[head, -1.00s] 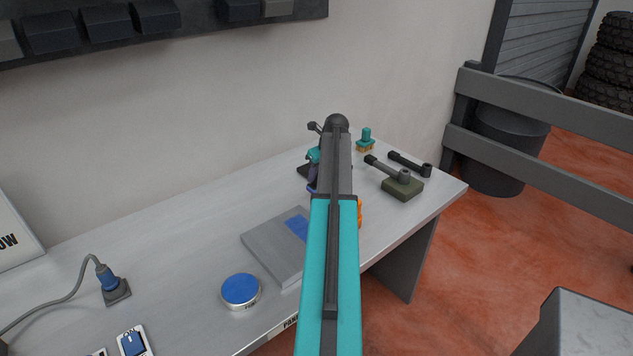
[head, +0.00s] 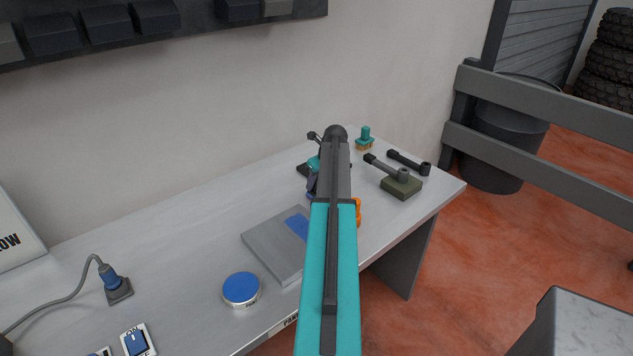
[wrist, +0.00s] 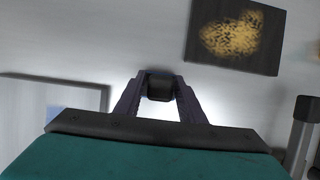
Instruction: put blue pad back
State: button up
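My gripper (wrist: 158,98) shows in the wrist view as two dark purple fingers that lean inward. A dark block (wrist: 160,86) fills the space between the fingertips; I cannot tell whether it is a held thing or part of the fingertips. In the head view my teal and grey arm mostly hides the gripper, over the right half of the bench. A flat grey case (head: 268,243) lies on the bench with a blue patch (head: 297,224) on it, partly behind my arm. A round tin with a blue top (head: 241,289) stands left of it. I cannot tell which is the blue pad.
A teal-handled brush (head: 365,139), an olive block (head: 401,188) and dark tools (head: 408,163) lie at the bench's right end. A dark board with a yellow patch (wrist: 233,30) is near the gripper. The bench's left middle is clear.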

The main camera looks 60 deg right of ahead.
jog(key=shift+o, duration=0.7)
jog(key=shift+f+b, duration=0.1)
jog(key=shift+b, duration=0.25)
jog(key=b+v, duration=0.4)
jog(key=v, duration=1)
jog(key=shift+s+d, duration=0.1)
jog(key=shift+d, duration=0.05)
